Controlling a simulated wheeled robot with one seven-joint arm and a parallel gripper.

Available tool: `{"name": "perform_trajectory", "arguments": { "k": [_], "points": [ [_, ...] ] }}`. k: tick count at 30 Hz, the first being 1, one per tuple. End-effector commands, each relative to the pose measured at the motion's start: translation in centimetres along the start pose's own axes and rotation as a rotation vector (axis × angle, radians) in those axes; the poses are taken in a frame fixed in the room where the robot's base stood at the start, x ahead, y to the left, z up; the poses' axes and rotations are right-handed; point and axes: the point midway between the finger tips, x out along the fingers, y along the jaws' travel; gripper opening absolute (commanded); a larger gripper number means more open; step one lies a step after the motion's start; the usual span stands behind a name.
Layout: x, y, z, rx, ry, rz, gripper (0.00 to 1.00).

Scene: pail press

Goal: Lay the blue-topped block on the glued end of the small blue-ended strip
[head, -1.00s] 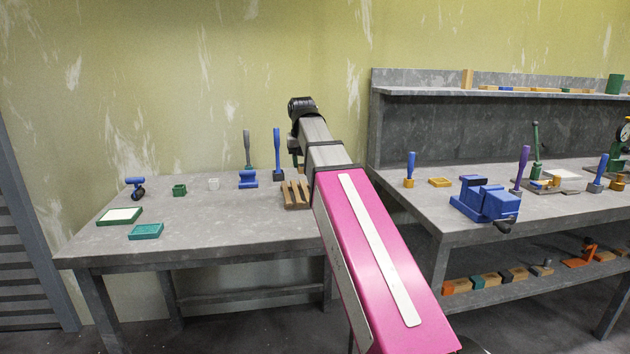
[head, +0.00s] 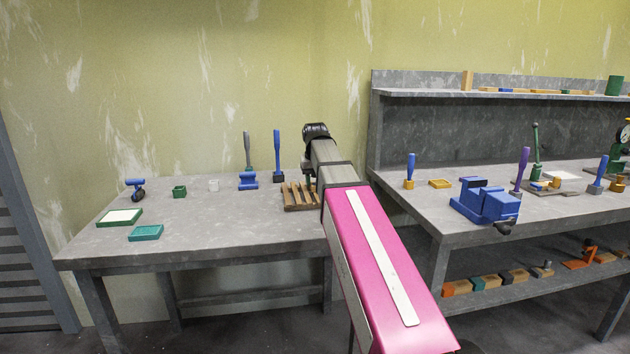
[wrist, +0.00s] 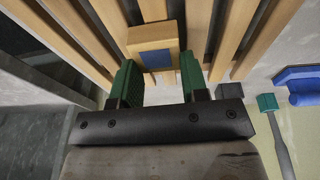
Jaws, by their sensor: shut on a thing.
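In the wrist view, a pale wooden block with a blue top patch (wrist: 152,52) sits between the green fingers of my gripper (wrist: 158,80), which are shut on it. The block is over the wooden slatted rack (wrist: 215,45); I cannot tell whether it touches the slats. In the head view, my arm reaches to the rack (head: 299,196) at the right end of the left bench, and the fingers and block are mostly hidden there. I cannot make out the small blue-ended strip or its glue for sure in either view.
A green-framed tray (head: 120,217) and a teal tray (head: 146,232) lie at the left bench's front. On the right bench, a blue vise (head: 486,202) stands near the front edge. The left bench's middle is clear.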

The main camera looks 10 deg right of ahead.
Motion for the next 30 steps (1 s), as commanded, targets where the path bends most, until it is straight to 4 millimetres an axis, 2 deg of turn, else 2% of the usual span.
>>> {"name": "perform_trajectory", "arguments": {
  "k": [7,8,10,22,26,30],
  "points": [
    [0.2,0.0,0.0,0.0,0.0,0.0,0.02],
    [0.2,0.0,0.0,0.0,0.0,0.0,0.44],
    [0.2,0.0,0.0,0.0,0.001,0.0,0.66],
    [-0.4,0.0,-0.1,0.0,0.001,0.0,0.66],
    [-1.8,0.0,-0.1,0.0,0.003,0.0,0.66],
    [-4.2,0.0,-0.1,0.0,0.004,0.0,0.66]
  ]
}}
